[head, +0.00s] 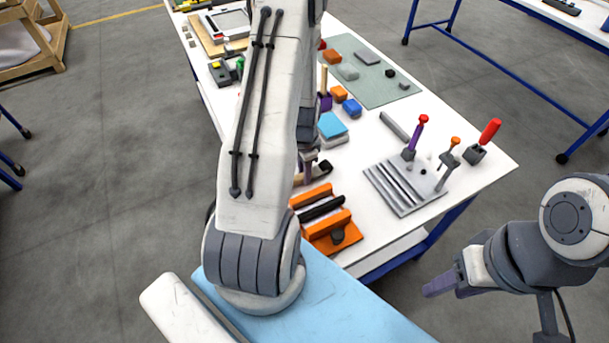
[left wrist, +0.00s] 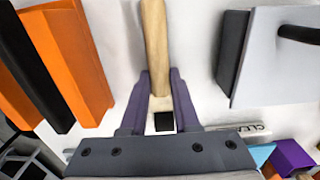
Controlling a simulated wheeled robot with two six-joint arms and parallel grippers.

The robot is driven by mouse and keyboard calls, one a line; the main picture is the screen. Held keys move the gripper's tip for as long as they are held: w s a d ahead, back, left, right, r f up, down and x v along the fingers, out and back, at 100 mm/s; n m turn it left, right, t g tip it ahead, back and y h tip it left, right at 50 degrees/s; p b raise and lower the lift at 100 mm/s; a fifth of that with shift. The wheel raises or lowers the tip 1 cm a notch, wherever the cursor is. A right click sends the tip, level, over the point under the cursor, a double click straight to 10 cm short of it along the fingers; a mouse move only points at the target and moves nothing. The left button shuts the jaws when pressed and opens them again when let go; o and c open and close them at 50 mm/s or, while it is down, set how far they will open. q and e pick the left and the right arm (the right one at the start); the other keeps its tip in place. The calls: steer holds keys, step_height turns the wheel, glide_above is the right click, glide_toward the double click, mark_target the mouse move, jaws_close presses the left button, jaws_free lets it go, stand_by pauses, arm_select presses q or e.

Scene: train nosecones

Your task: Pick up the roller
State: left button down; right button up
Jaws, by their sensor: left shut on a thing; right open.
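My left gripper (left wrist: 160,82) has its purple fingers shut around a tool with a wooden handle (left wrist: 155,40). A pale piece and a small black end show between the fingers, close over the white table. I cannot make out a roller's shape on this tool. In the head view my left arm hides most of the gripper; part of the handle (head: 299,179) and a black end (head: 325,167) show beside it. My right gripper (head: 440,286) is open and empty, off the table's near right side.
An orange stand with a black bar (head: 337,236) is close by, also in the left wrist view (left wrist: 75,50). A grooved grey fixture (head: 402,188) and upright tools stand at the right.

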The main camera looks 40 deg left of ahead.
arm_select(q)
steer(key=shift+r, duration=0.4)
step_height(320, 180, up, 4)
steer(key=shift+w+d+f+b, duration=0.1)
steer(key=shift+f+b, duration=0.1)
steer(key=shift+b, duration=0.45)
steer(key=d+r+b, duration=0.2)
steer(key=d+r, duration=0.4)
steer(key=d, duration=0.5)
steer(key=shift+w+d+r, duration=0.2)
steer(key=shift+w+r, duration=0.15)
steer(key=shift+w, duration=0.1)
steer(key=c, duration=1.3)
jaws_free()
jaws_close()
